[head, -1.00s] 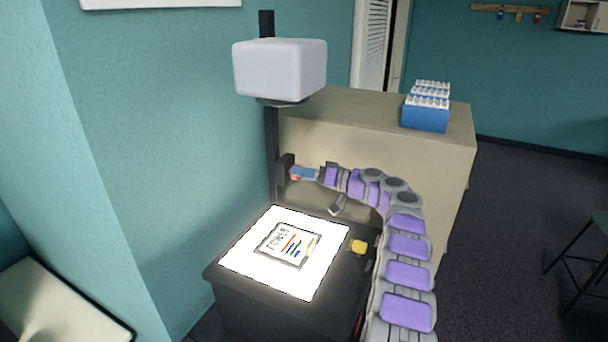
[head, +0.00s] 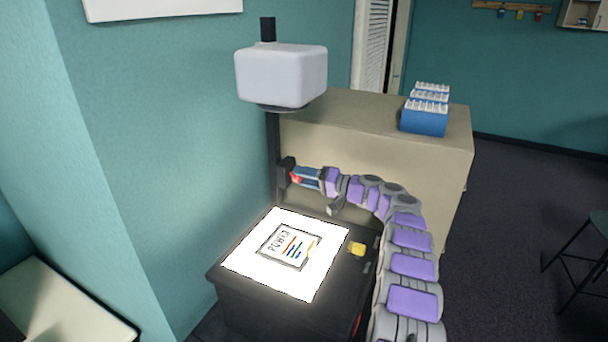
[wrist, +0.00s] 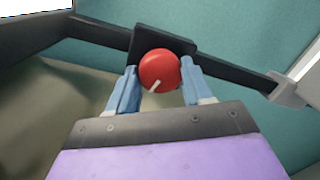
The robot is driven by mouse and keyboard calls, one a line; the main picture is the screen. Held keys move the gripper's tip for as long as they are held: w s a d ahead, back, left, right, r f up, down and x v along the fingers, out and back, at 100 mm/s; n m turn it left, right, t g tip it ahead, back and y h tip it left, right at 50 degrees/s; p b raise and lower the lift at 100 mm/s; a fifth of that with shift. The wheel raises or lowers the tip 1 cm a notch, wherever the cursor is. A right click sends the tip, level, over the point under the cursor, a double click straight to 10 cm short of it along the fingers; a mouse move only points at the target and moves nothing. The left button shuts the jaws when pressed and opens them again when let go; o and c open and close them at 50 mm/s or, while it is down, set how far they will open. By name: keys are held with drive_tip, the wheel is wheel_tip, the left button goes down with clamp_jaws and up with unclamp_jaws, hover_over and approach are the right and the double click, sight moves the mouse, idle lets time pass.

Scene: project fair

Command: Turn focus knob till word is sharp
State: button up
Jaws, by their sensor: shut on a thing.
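The red focus knob (wrist: 159,71) sits on a black block on the projector's post, with a white mark pointing to its lower left in the wrist view. My gripper (wrist: 157,88) is shut on the knob, one blue finger on each side. In the head view my gripper (head: 302,178) reaches the post (head: 274,150) from the right, and the knob (head: 295,178) shows partly between the fingers. The projector's white head (head: 281,75) is above its lit stage (head: 322,243). On the stage lies a framed sheet (head: 287,246) with the word "POWER" and coloured lines.
A stool (head: 585,262) is at the far right.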

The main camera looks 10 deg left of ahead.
drive_tip(key=shift+f, duration=0.15)
drive_tip(key=o, duration=0.9)
drive_tip(key=shift+w, duration=0.2)
drive_tip(key=shift+c, duration=0.2)
drive_tip(key=shift+o, duration=0.8)
drive_tip(key=shift+s, duration=0.1)
drive_tip(key=p+v, duration=0.1)
drive_tip(key=v, duration=1.6)
drive_tip(key=shift+d+p, duration=0.3)
drive_tip(key=shift+p, duration=0.1)
drive_tip(key=shift+s+a, duration=0.1)
